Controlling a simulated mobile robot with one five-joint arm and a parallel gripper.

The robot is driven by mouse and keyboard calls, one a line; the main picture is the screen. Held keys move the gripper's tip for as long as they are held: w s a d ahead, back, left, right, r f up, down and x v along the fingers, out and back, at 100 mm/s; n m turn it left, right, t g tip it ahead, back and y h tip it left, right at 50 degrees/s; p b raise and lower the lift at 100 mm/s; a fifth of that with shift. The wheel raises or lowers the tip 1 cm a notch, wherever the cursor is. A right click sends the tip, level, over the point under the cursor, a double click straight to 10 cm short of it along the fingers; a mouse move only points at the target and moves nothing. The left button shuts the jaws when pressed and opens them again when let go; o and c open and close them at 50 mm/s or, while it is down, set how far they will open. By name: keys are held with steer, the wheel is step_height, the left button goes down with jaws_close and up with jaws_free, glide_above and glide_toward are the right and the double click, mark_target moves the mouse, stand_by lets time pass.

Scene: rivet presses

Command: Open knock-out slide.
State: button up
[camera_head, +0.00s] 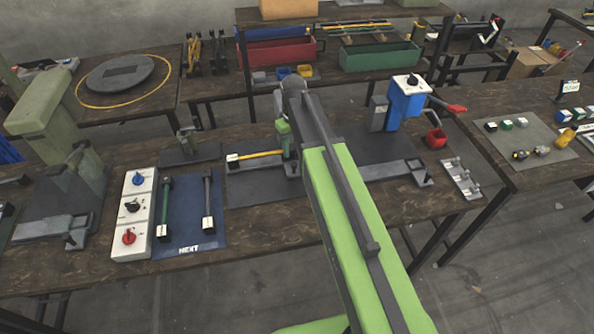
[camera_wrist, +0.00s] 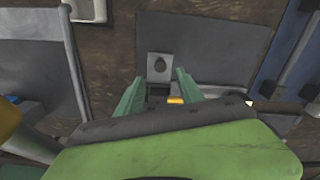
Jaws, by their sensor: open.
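My gripper (camera_head: 286,148) hangs over the middle station of the bench, behind my arm's end in the head view. In the wrist view the two green fingers of my gripper (camera_wrist: 158,90) are apart, with nothing held between them. A grey block with a dark round mark (camera_wrist: 159,67) lies just beyond the fingertips on a dark plate (camera_wrist: 205,45). A yellow bar (camera_head: 258,154) with a pale block at its left end lies on that plate; a bit of it shows by the right finger (camera_wrist: 175,99). I cannot tell which part is the knock-out slide.
A blue NEXT mat (camera_head: 186,250) with two rods and a white switch panel (camera_head: 135,215) lie to the left. A green press (camera_head: 60,130) stands further left. A blue press (camera_head: 407,100) with a red handle stands to the right. Bare bench shows in front.

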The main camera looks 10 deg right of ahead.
mark_target(294, 164)
step_height(294, 164, down, 7)
steer(key=b, duration=0.6)
steer(key=shift+f, duration=0.2)
steer(key=shift+r, duration=0.1)
jaws_close()
stand_by(0.7)
